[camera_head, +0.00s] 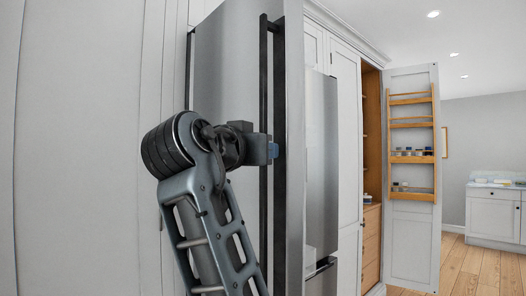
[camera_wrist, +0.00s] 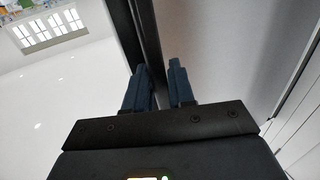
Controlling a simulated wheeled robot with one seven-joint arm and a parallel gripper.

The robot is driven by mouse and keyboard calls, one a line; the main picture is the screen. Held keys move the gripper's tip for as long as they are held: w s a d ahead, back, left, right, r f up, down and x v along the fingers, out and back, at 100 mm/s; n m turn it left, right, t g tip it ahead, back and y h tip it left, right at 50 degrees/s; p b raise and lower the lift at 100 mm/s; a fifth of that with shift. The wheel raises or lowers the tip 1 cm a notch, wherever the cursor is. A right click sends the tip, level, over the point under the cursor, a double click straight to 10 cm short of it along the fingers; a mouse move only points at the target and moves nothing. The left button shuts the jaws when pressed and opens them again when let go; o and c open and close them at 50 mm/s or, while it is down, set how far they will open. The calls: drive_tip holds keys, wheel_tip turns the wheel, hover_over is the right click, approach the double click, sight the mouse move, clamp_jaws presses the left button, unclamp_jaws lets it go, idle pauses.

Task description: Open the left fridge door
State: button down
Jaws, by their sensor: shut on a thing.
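The grey steel fridge door (camera_head: 222,75) stands in the middle of the head view, with a long black upright handle (camera_head: 279,90) at its right side. My gripper (camera_head: 273,150) is at about mid-height of this handle and shut on it. In the wrist view, my gripper (camera_wrist: 160,68) has its two blue-black fingers on either side of the dark handle bar (camera_wrist: 148,30). The grey door surface (camera_wrist: 205,40) lies just right of the bar. Part of the door is hidden behind my arm. I cannot tell how far the door is open.
Another steel front (camera_head: 322,150) with a low dark handle (camera_head: 320,267) is to the right. Beyond it, a white pantry door (camera_head: 411,235) with wooden racks (camera_head: 410,160) stands open. Pale panels (camera_head: 80,150) fill the left. Wooden floor (camera_head: 475,270) is free at the far right.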

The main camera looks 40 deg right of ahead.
drive_tip(key=c, duration=1.1)
unclamp_jaws()
drive_tip(key=shift+w, duration=0.1)
drive_tip(key=shift+b+v, duration=0.8)
drive_tip(key=shift+v, duration=3.15)
